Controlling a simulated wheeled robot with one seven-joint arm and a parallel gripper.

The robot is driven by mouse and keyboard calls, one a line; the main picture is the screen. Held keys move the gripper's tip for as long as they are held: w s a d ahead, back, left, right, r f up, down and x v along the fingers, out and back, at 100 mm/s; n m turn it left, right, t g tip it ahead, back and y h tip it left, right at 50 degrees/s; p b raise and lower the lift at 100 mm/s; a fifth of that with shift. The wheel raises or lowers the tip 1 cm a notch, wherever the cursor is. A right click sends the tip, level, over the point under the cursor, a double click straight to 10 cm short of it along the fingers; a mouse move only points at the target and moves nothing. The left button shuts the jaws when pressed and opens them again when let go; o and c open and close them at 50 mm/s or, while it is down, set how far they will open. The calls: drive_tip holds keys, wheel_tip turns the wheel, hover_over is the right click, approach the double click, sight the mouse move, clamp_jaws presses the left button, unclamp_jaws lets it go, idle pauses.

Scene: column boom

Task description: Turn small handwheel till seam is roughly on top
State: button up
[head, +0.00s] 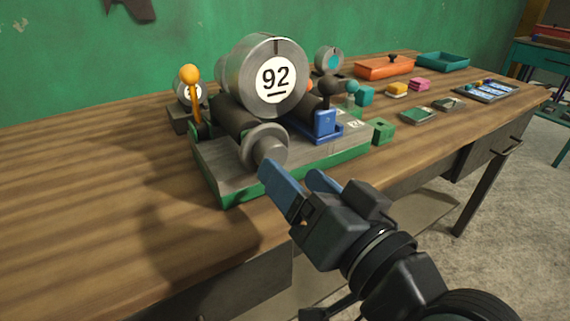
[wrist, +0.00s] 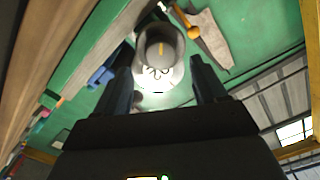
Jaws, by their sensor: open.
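The small handwheel (head: 264,146) is a grey metal cylinder at the front of a green-edged machine base (head: 225,180), below the large drum (head: 272,80). In the wrist view, which looks upside down, a grey round part (wrist: 158,42) with an orange mark, likely the handwheel, overlaps the drum's label. I cannot tell the seam's angle for sure. My gripper (head: 297,180) is open and empty, just in front of the handwheel and slightly right. Its left finger overlaps the handwheel's lower edge; contact cannot be told.
An orange-knobbed lever (head: 190,85) stands left of the drum. A blue block (head: 325,122) and a dark ball-topped lever (head: 330,88) are right of it. An orange box (head: 384,67) and teal tray (head: 443,62) are further back. The wooden table (head: 90,190) is clear at left.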

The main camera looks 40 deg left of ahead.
drive_tip(key=shift+v, duration=1.55)
drive_tip(key=s+d+f+m+t+h+p, duration=0.2)
drive_tip(key=d+f+h, duration=0.15)
drive_tip(key=d, duration=0.45)
drive_tip(key=s+d+f+m+t+h+p, duration=0.25)
drive_tip(key=d+f, duration=0.25)
drive_tip(key=d, duration=0.4)
drive_tip(key=s+d+f+m+t+h+p, duration=0.1)
drive_tip(key=d+f+m+t+h, duration=0.2)
drive_tip(key=d, duration=0.5)
drive_tip(key=s+d+r+h+p, duration=0.2)
drive_tip(key=s+d, duration=0.3)
drive_tip(key=s, duration=0.5)
drive_tip(key=s+d+r+h+p, duration=0.2)
drive_tip(key=s+d+h, duration=0.3)
drive_tip(key=s, duration=0.5)
drive_tip(key=shift+d+r+h+p, duration=0.3)
drive_tip(key=shift+d+r+p, duration=0.15)
drive_tip(key=shift+r, duration=0.4)
